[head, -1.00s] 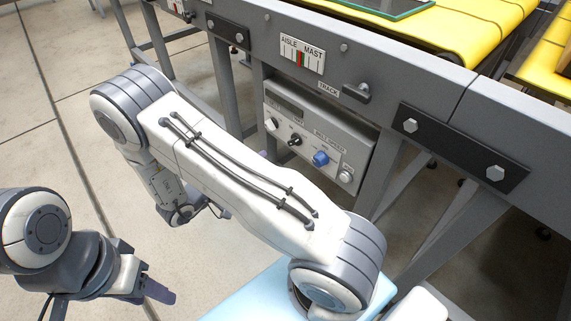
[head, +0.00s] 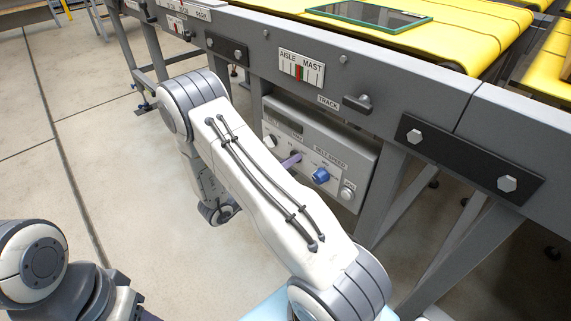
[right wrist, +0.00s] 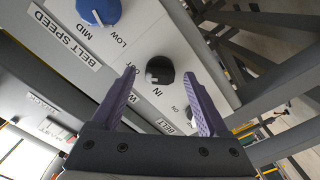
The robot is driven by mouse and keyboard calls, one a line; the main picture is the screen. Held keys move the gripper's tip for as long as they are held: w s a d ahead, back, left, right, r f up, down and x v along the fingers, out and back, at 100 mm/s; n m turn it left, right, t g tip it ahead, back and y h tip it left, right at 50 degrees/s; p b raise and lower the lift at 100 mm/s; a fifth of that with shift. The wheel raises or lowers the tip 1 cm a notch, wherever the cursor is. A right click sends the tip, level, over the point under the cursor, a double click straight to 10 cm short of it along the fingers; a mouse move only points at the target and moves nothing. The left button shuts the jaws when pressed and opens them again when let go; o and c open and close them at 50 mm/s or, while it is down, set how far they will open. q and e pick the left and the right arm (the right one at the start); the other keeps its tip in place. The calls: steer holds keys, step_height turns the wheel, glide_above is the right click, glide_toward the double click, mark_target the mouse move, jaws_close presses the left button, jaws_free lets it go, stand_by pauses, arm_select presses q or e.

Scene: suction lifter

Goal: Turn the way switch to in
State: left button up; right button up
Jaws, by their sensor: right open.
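The way switch (right wrist: 160,70) is a black round knob on the light control panel in the right wrist view, with OUT and IN lettered near it. I cannot tell for sure which way it points. My right gripper (right wrist: 159,74) is open, with one purple finger on each side of the knob; I cannot tell whether they touch it. In the head view a purple finger of the right gripper (head: 292,160) covers the knob. My left gripper (head: 148,315) barely shows at the bottom left, mostly cut off.
A track handle (head: 357,104) sticks out of the grey frame above. A glass-like panel (head: 370,16) lies on the yellow belt (head: 460,35).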

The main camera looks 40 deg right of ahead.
jaws_close()
steer(key=shift+w+n+p, duration=0.1)
steer(key=shift+n+p, duration=6.55)
steer(key=shift+n, duration=2.25)
jaws_free()
